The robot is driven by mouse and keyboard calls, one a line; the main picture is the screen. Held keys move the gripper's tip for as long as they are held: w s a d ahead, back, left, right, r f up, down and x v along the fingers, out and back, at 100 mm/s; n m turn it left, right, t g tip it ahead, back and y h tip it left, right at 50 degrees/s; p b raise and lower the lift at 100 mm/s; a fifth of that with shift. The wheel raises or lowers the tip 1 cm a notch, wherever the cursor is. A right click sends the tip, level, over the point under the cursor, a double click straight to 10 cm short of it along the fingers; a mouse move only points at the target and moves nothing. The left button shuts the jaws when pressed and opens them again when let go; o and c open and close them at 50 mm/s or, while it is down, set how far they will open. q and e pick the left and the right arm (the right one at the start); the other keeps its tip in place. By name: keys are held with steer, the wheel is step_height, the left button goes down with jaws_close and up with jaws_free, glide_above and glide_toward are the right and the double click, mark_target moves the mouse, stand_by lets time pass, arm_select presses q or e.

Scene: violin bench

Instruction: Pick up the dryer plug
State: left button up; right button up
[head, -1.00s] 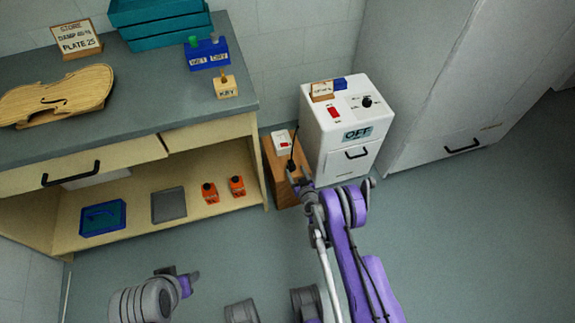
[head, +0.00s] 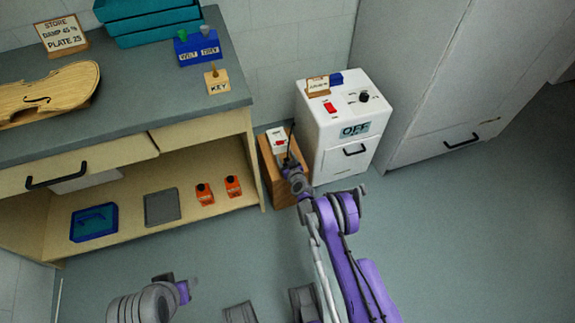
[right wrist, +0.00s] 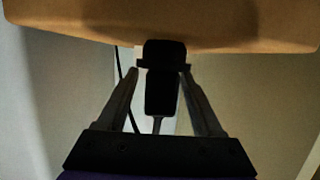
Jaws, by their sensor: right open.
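The dryer plug (right wrist: 163,90) is a black block with a cord in the right wrist view. It sits between the two fingers of my right gripper (right wrist: 162,72), with a gap visible beside its lower body. In the head view the right gripper (head: 291,166) is at the wooden stand (head: 273,173), just below the white socket box with a red switch (head: 278,140), and mostly hides the plug. The right gripper is open. My left arm's end (head: 172,284) shows at the lower left, too small to read its fingers.
The white dryer cabinet (head: 340,155), marked OFF, stands close right of the stand. The workbench (head: 150,100) with a violin (head: 45,95) is on the left. Orange bottles (head: 204,194) and trays are on its shelf. A tall grey cabinet (head: 440,80) is at the right.

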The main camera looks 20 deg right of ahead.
jaws_close()
step_height(320, 180, up, 10)
steer(key=p, duration=0.2)
steer(key=shift+p, duration=0.4)
